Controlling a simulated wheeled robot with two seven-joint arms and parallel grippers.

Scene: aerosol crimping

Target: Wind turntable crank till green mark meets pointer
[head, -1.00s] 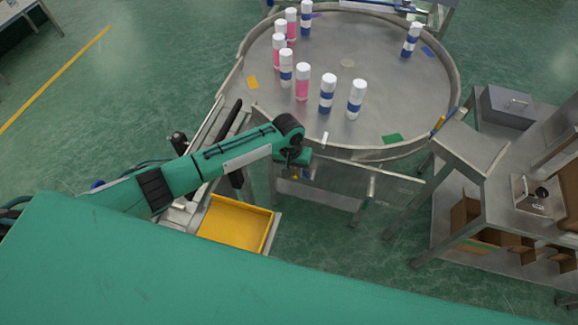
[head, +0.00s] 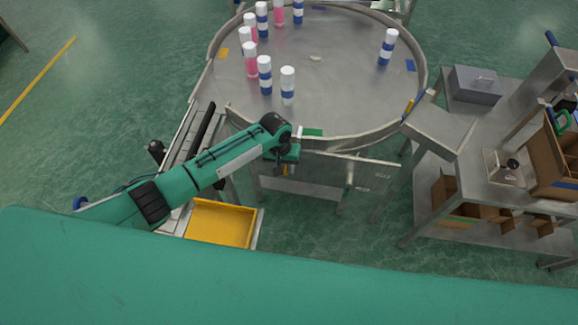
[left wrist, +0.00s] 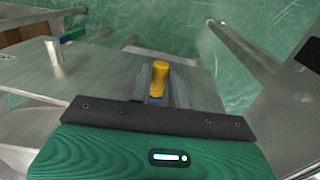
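The round steel turntable (head: 345,95) carries several white-capped cans, some with pink bodies and some with blue bands. Its green mark (head: 312,132) is at the front edge, just right of a small pale upright post (head: 300,136), which looks like the pointer. A slight gap seems to separate them. My left gripper (head: 285,162) is over the crank area below the front rim. A yellow knob, likely the crank handle (left wrist: 159,76), stands just beyond the gripper housing in the left wrist view. My right gripper is not in view.
A yellow tray (head: 220,222) lies below my left arm. At right, a steel bench (head: 480,140) holds a grey box (head: 476,84) and cardboard bins (head: 550,165). Green floor is open at far left.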

